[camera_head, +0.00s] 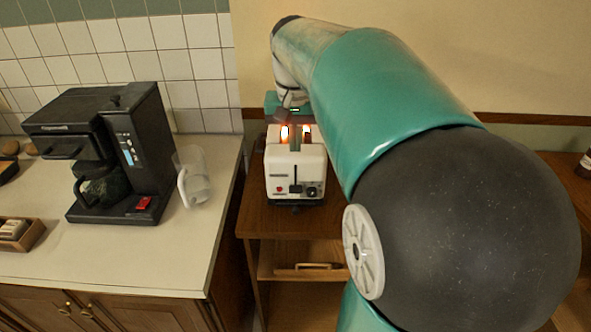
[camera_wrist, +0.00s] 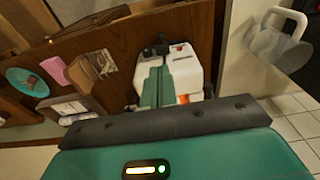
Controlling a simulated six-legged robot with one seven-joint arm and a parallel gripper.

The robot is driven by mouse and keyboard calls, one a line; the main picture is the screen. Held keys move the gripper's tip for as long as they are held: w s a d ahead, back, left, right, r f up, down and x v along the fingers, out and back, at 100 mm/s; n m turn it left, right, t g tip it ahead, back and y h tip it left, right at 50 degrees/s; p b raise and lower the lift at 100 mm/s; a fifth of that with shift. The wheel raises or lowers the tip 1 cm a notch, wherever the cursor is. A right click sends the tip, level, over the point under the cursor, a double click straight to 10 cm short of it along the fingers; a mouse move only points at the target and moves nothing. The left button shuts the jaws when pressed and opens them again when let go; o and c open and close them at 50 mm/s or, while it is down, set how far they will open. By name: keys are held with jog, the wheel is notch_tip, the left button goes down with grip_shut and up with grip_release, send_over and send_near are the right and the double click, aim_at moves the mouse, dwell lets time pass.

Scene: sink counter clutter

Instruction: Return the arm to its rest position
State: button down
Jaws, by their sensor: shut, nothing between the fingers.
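My arm reaches forward over the wooden cabinet and bends down at its far end. My gripper (camera_head: 295,140) is at the white toaster (camera_head: 283,182), over its top between two glowing orange slots. In the wrist view my green fingers (camera_wrist: 157,72) are together and empty, with the toaster (camera_wrist: 186,63) right behind them. I cannot tell whether the fingertips touch the toaster or stay just above it.
The counter at left holds a black coffee maker (camera_head: 152,150), a clear jug (camera_head: 194,180) and a small wooden box (camera_head: 18,235). The wrist view shows a teal dish (camera_wrist: 27,82) and a pink block (camera_wrist: 54,70).

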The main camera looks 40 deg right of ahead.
jog(key=shift+r, duration=0.35)
jog(key=shift+a, duration=0.1)
